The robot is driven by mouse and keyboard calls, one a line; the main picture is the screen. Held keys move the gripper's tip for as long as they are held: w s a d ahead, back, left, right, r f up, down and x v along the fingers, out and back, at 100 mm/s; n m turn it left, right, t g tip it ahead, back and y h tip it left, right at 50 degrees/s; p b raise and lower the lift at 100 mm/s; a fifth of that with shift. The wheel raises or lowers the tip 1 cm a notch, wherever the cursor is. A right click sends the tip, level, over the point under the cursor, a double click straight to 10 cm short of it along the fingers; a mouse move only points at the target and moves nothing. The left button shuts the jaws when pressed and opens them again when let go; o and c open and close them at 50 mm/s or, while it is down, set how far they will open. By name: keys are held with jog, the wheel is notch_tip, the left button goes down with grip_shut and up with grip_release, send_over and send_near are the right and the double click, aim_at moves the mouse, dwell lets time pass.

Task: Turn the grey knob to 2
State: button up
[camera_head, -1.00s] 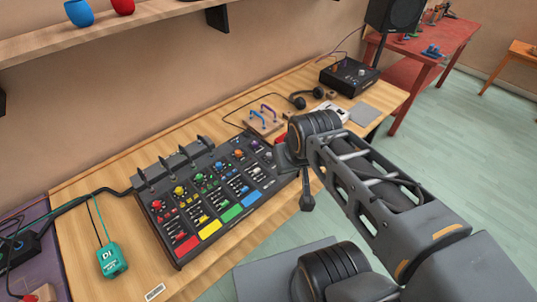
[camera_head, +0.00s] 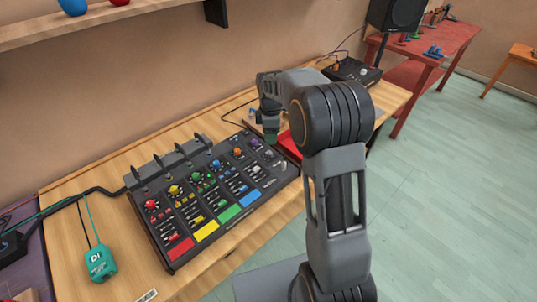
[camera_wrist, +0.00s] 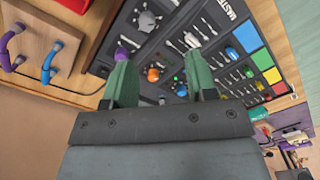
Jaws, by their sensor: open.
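The grey knob (camera_wrist: 147,20) is on the dark mixer panel (camera_wrist: 172,28), beside the printed word MASTER, near the top of the wrist view. In the head view a small grey knob (camera_head: 269,155) shows at the mixer's (camera_head: 190,238) right end. Its scale and pointer setting are too small to read. My gripper (camera_wrist: 158,54) is open and empty, with two green fingers spread apart. The grey knob appears beyond the fingertips, not between them. A purple knob (camera_wrist: 122,52) is partly hidden by the left finger. In the head view my gripper (camera_head: 272,138) hangs over the mixer's far right end.
Several coloured knobs, sliders and pads cover the mixer. A wooden board (camera_wrist: 40,42) with purple and blue handles lies beside it. A red object (camera_head: 292,144) is right of the mixer. A teal DI box (camera_head: 100,262) lies left. A shelf (camera_head: 110,20) is above.

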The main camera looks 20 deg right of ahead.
aim_at(269, 153)
jog(key=f+n, duration=0.2)
jog(key=f, duration=0.1)
jog(key=w+f+n, duration=0.1)
jog(key=f+n, duration=0.2)
jog(key=f, duration=0.1)
jog(key=f+n+p, duration=0.1)
jog(key=f+n, duration=0.2)
jog(key=f, duration=0.1)
jog(key=shift+w+f, duration=0.15)
jog(key=shift+w, duration=0.25)
jog(key=shift+c, duration=0.4)
jog(key=c, duration=0.8)
jog(key=shift+c, duration=0.2)
